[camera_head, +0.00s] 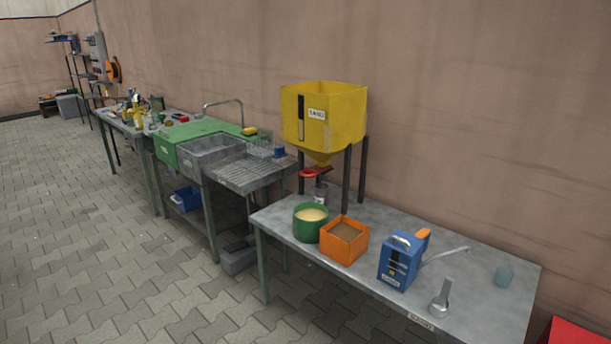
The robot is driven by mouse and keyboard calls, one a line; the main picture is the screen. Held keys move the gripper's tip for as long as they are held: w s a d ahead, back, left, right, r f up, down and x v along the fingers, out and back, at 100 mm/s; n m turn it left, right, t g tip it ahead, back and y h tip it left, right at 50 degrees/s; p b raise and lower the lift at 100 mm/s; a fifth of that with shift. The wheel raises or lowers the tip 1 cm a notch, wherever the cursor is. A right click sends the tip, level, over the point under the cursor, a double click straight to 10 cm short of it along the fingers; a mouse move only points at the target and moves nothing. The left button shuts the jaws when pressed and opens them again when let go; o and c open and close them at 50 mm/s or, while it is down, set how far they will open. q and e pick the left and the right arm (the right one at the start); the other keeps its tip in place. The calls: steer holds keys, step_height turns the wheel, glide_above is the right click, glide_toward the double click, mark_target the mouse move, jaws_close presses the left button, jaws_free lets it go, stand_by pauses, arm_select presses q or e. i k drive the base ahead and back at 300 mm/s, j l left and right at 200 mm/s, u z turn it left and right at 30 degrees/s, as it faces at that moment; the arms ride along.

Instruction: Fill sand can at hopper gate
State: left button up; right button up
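The yellow hopper (323,116), labelled SAND, stands on dark legs at the back left of the grey table (470,275). Its funnel narrows to a red gate part (315,172). A small grey cylindrical vessel (321,194) stands below the gate. A blue can (401,260) with a label, a handle on top, an orange part and a long thin spout stands upright at the table's middle front. It is apart from the hopper. Whether it holds sand cannot be seen. Neither of my grippers is in view.
A green round tub (309,232) with pale contents and an orange box (344,252) with brown contents stand before the hopper. A grey scoop-like tool (440,297) and a translucent cup (504,276) are at right. A sink bench (210,152) adjoins left. The paved floor in front is clear.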

mark_target(312, 171)
steer(key=i+j+z, duration=0.15)
steer(key=i, duration=0.3)
steer(key=i+j+z, duration=0.1)
steer(key=i, duration=0.35)
